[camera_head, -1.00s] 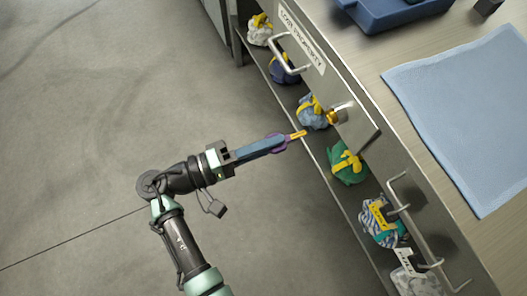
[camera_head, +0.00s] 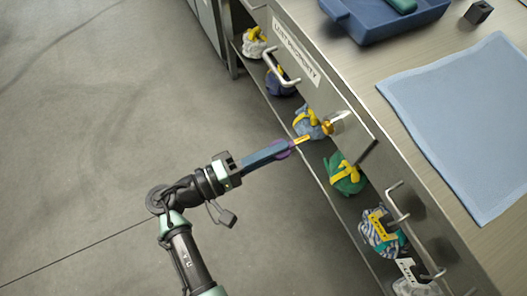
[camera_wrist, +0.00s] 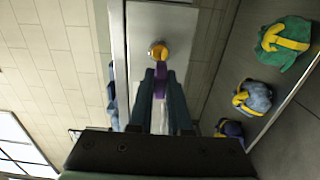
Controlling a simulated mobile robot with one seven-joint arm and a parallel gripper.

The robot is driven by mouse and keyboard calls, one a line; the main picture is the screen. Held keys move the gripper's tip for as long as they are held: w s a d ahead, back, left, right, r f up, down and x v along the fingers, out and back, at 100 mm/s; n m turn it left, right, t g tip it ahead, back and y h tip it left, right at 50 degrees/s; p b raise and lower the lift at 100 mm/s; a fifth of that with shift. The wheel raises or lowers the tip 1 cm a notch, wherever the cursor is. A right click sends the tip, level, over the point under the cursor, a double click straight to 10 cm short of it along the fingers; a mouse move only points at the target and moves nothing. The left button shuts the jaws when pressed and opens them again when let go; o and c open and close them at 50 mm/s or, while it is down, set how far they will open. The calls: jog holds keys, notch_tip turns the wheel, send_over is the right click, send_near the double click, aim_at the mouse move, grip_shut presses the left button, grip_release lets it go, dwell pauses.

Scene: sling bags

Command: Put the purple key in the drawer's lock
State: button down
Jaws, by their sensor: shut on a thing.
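My gripper (camera_head: 284,149) is shut on the purple key (camera_head: 290,150) and holds it out toward the drawer front. The key's yellow shaft (camera_head: 304,140) points at the lock. The brass lock (camera_head: 328,126) sits on the front of the drawer (camera_head: 343,105), near its right end. In the head view the key's tip looks short of the lock, with a small gap. In the wrist view the purple key (camera_wrist: 159,87) shows between my fingers, right below the yellow lock (camera_wrist: 158,52); the key's tip is not clear against it there.
A shelf under the drawer holds several tied bags, among them a blue one (camera_head: 306,119) close below the lock and a green one (camera_head: 345,177). A metal handle (camera_head: 281,71) sticks out of the drawer. On the counter lie a blue cloth (camera_head: 460,125) and a blue tray (camera_head: 385,20).

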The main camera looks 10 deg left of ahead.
aim_at(303, 139)
jog(key=shift+x, duration=1.3)
jog(key=shift+x, duration=2)
dwell(0.6)
jog(key=c, duration=0.8)
grip_release()
jog(key=v, duration=1.3)
jog(key=shift+p, duration=0.3)
jog(key=shift+w, duration=0.1)
